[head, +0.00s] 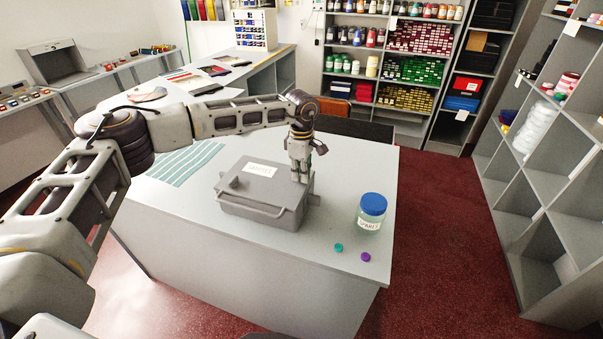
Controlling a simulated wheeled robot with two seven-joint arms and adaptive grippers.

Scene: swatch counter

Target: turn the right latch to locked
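A grey lidded box (262,200) with a white label on its lid sits on the light grey counter. A dark round knob, the left latch (234,183), shows at the left of the lid. My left gripper (300,178) points straight down at the right end of the lid, with its fingertips at or just above it. The right latch is hidden behind the fingers, so I cannot tell its position or whether the fingers touch it. The finger gap is too small to judge. My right gripper is not in view.
A jar with a blue lid (371,212) stands right of the box. A teal cap (339,247) and a purple cap (366,257) lie near the counter's front edge. A striped cloth (186,162) lies left of the box. Shelves stand behind and right.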

